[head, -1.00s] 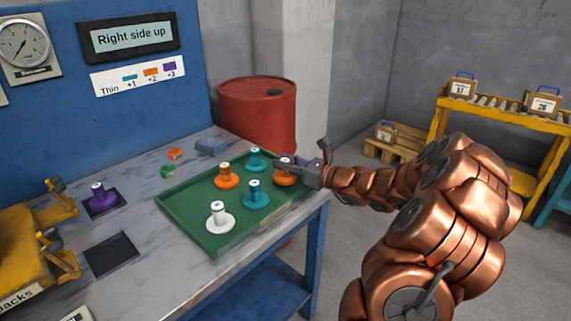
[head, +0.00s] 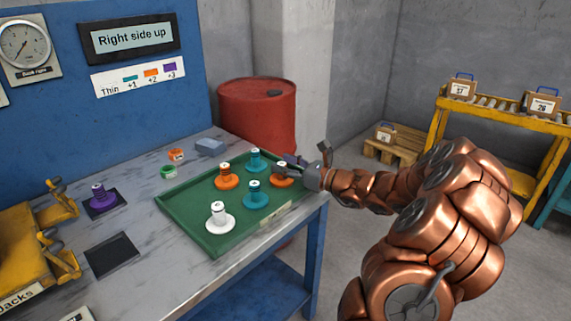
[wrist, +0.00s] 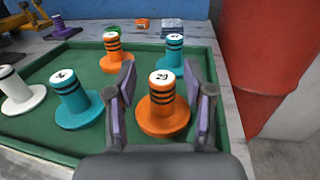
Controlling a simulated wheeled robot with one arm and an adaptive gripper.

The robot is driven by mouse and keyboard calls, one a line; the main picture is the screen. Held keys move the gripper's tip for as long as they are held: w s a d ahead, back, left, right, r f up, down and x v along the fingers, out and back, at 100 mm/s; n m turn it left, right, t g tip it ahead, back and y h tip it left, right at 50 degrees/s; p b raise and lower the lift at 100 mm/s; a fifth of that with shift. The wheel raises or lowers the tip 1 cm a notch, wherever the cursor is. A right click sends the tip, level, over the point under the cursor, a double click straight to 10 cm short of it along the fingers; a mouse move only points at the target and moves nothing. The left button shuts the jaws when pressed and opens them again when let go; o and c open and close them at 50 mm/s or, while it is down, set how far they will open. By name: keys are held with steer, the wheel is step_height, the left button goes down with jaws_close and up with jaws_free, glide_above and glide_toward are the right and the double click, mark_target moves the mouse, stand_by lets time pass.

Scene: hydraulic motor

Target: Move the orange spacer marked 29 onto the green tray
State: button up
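The orange spacer marked 29 (wrist: 161,105) stands upright, wide flange down, on the green tray (wrist: 110,148) near its right edge. It also shows in the head view (head: 282,178), partly covered by my gripper. My gripper (wrist: 166,95) has its two fingers apart, one on each side of the spacer, with a visible gap to it. In the head view my gripper (head: 290,165) is at the right end of the tray (head: 205,240).
The tray also holds another orange spacer (head: 226,177), two teal spacers (head: 255,195) and a white spacer (head: 218,217). A purple spacer (head: 102,200) stands on a dark pad at left; another dark pad (head: 111,254) is empty. A red drum (head: 258,115) stands behind the table.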

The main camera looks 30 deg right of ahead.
steer(key=shift+a+f, duration=0.15)
steer(key=shift+f, duration=0.75)
steer(key=shift+r, duration=0.25)
steer(key=shift+s+r, duration=0.2)
steer(key=shift+r, duration=0.1)
steer(key=r+p+v, duration=0.1)
steer(key=p+v, duration=0.1)
steer(key=v, duration=0.9)
steer(key=shift+s+d+r, duration=0.2)
steer(key=shift+s+d, duration=0.05)
steer(key=shift+d, duration=0.1)
